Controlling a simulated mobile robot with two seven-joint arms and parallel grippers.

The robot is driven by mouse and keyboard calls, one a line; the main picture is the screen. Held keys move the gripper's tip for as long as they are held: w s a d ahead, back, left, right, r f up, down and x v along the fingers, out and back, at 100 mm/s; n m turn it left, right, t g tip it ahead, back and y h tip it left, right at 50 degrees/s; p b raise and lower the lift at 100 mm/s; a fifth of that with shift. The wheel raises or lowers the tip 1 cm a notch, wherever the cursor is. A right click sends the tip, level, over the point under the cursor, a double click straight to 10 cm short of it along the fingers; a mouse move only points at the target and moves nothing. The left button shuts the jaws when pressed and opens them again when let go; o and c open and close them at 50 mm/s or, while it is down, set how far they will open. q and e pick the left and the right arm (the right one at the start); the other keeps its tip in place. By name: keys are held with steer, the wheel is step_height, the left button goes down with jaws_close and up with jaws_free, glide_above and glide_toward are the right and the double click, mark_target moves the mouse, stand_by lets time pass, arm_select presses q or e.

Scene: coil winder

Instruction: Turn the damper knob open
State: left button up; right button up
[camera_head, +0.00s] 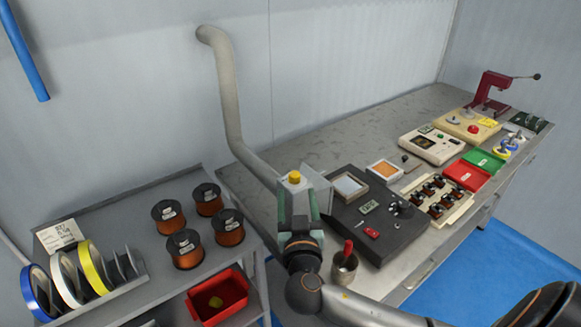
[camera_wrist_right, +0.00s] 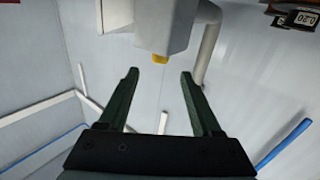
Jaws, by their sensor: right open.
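The damper knob (camera_head: 294,177) is a small yellow knob on a grey box (camera_head: 316,183) at the end of a grey pipe. In the right wrist view the yellow knob (camera_wrist_right: 160,58) sits on the underside of the box as pictured, just beyond and between the fingertips. My right gripper (camera_head: 299,198) has green fingers, open, pointing at the knob. The right wrist view shows the fingers (camera_wrist_right: 159,76) apart with nothing between them. I cannot tell from the head view whether a finger touches the box. My left gripper is not in view.
The grey pipe (camera_head: 228,90) rises along the wall. A black panel (camera_head: 375,235) lies right of the gripper, with a metal cup (camera_head: 344,268) in front. Copper wire spools (camera_head: 186,249) and a red bin (camera_head: 218,298) are on the shelf unit at left.

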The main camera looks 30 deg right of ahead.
mark_target(294, 172)
steer(key=p+x, duration=0.2)
steer(key=x, duration=0.9)
steer(key=shift+w+d+f, duration=0.1)
steer(key=shift+w, duration=0.1)
steer(key=shift+c, duration=0.2)
jaws_close()
